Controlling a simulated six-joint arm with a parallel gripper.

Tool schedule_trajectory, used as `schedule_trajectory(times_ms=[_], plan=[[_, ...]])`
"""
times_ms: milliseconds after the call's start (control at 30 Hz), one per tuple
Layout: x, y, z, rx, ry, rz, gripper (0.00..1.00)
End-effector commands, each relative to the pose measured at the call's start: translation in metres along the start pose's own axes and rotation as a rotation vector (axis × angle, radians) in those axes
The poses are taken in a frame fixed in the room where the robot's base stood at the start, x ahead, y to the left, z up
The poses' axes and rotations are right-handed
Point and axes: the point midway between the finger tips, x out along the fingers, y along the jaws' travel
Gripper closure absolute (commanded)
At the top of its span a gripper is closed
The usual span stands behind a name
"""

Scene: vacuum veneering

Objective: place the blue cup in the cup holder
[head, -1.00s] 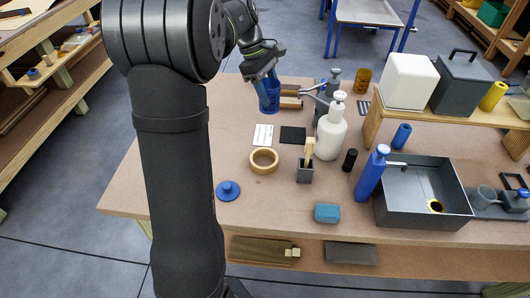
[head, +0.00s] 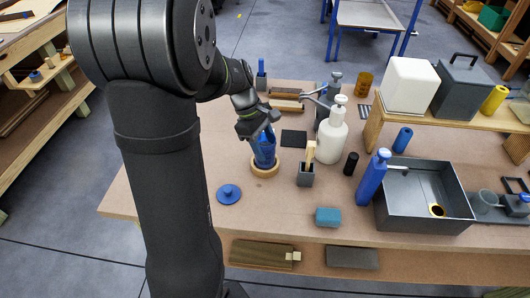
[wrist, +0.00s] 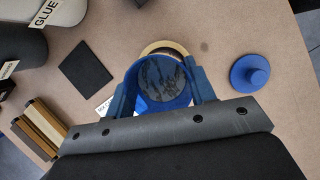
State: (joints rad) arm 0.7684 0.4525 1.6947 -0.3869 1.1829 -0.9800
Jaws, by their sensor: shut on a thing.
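The blue cup (head: 264,152) is upright and held between the fingers of my gripper (head: 260,138). In the wrist view I look down into the cup (wrist: 163,88), with my gripper's (wrist: 163,94) blue fingers on either side of it. A tan ring (head: 264,173), apparently the cup holder, lies on the table under the cup. In the wrist view part of the ring (wrist: 165,45) shows past the cup's rim. The cup's base is at or just above the ring's opening; I cannot tell whether it touches.
A blue lidded disc (head: 228,194) lies left of the ring. A dark square pad (head: 293,137) lies behind it. A grey holder with a wooden brush (head: 306,175) and a white pump bottle (head: 331,135) stand to the right. The front left table is clear.

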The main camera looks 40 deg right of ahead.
Motion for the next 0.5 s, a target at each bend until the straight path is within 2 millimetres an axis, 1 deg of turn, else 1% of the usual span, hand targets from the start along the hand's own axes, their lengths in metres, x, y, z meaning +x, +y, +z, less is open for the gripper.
schedule_trajectory(times_ms=[100, 200, 500], plan=[[0.016, -0.001, -0.006, -0.001, -0.002, -0.004, 0.76], [0.028, -0.001, -0.011, -0.002, -0.002, -0.003, 0.76], [0.03, 0.0, -0.012, 0.0, -0.001, -0.001, 0.76]])
